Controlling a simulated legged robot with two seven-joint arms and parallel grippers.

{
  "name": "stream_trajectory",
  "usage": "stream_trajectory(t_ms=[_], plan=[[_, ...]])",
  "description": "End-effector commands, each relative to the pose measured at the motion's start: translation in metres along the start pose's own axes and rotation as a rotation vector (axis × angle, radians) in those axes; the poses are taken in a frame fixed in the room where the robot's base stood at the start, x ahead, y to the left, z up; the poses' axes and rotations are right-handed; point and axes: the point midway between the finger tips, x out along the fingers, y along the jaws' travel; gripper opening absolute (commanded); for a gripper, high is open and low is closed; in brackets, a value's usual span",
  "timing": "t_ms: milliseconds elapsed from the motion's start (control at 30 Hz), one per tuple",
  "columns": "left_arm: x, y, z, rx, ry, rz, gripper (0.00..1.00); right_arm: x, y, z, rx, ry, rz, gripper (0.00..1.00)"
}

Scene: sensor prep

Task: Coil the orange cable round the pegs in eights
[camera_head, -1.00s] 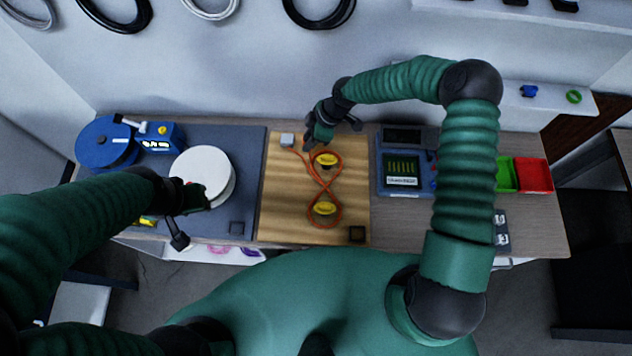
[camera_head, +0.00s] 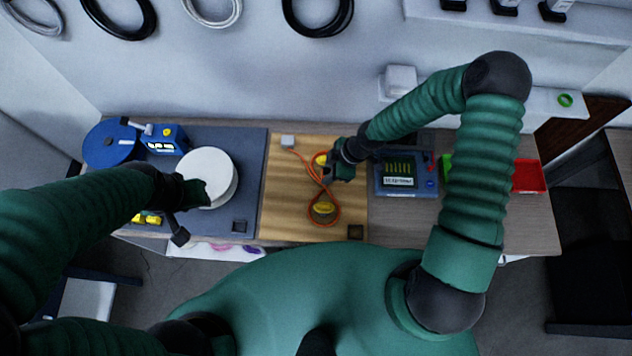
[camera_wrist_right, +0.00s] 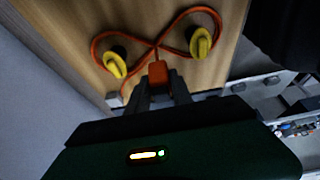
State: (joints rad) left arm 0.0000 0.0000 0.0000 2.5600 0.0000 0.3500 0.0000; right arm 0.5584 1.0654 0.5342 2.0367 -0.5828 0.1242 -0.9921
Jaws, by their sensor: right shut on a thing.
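The orange cable (camera_head: 337,202) lies on a wooden board (camera_head: 283,215) in a figure eight. It loops around two yellow-topped pegs, the far peg (camera_head: 320,159) and the near peg (camera_head: 323,208), and crosses between them. The right wrist view also shows the cable (camera_wrist_right: 178,17) and both pegs. My right gripper (camera_head: 330,176) is at the right side of the board, between the pegs; in the wrist view it is shut on the cable's orange end block (camera_wrist_right: 158,72). My left gripper (camera_head: 188,215) is beside a white disc (camera_head: 208,174); its fingers are unclear.
A small grey block (camera_head: 288,141) sits at the board's far left and a dark square (camera_head: 355,232) at its near right. A blue reel (camera_head: 108,146) stands far left. A blue device (camera_head: 405,178) stands right of the board, with a red bin (camera_head: 528,176) beyond.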

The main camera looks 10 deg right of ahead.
Motion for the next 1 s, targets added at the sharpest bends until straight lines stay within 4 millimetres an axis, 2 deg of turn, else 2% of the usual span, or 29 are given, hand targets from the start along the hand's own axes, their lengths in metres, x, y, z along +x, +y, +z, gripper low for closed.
stream_trajectory(t_ms=[333,733,1000], plan=[[-0.003,0.0,-0.001,0.0,0.0,0.0,0.36,-0.003,0.0,-0.001,0.0,0.0,0.0,0.0],[-0.043,0.0,-0.01,0.0,0.0,0.0,0.36,-0.047,0.001,-0.019,0.0,-0.001,0.0,0.0],[-0.042,0.0,-0.01,0.0,0.0,0.0,0.36,-0.046,0.001,-0.019,0.0,0.0,0.0,0.0]])
